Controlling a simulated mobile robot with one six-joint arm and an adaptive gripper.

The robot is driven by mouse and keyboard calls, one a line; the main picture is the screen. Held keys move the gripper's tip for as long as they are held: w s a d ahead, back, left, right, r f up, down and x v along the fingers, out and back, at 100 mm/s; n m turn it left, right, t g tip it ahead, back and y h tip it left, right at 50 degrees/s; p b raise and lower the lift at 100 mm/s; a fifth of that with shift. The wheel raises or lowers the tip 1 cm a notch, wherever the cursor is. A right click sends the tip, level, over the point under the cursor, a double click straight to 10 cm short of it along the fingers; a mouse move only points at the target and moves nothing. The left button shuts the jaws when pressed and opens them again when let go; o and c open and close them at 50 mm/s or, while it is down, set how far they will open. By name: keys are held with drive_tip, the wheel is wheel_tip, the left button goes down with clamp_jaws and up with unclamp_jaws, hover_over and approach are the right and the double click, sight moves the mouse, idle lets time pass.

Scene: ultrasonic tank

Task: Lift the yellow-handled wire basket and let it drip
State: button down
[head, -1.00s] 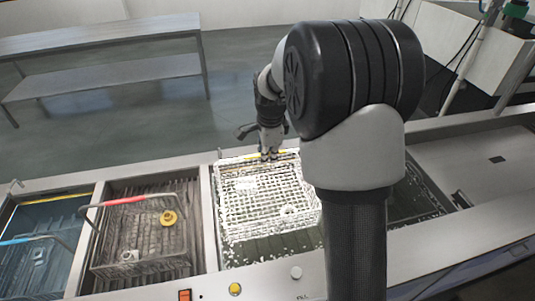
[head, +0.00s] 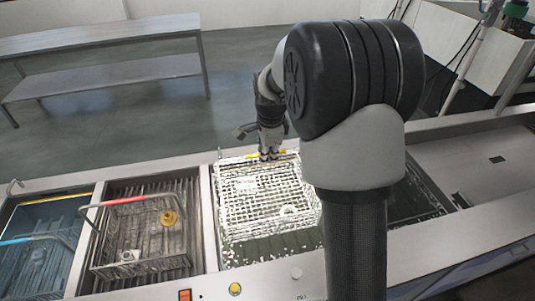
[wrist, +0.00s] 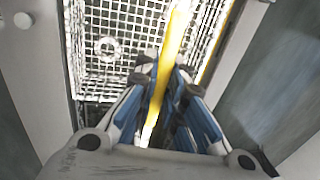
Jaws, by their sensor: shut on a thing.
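The yellow-handled basket (head: 262,206) is a pale wire mesh basket at the third tank bay from the left in the head view. Its yellow handle (head: 251,156) runs along its far side. My gripper (head: 268,154) reaches down onto the handle from the far side. In the wrist view my gripper (wrist: 166,78) is shut on the yellow handle (wrist: 178,35), which passes between the blue-sided fingers. The mesh (wrist: 110,20) lies beneath, with a small ring-shaped part inside. I cannot tell how far the basket sits above the liquid.
A red-handled basket (head: 95,257) with a brass-coloured part stands in the neighbouring bay. A blue-handled basket (head: 15,241) is in the leftmost bay. A metal bench (head: 100,30) stands behind on open floor. My arm hides part of the bays at right.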

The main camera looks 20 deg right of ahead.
drive_tip(key=shift+r, duration=0.15)
wheel_tip(320, 180, up, 8)
drive_tip(key=p, duration=0.6)
drive_tip(key=shift+f, duration=0.25)
idle(0.4)
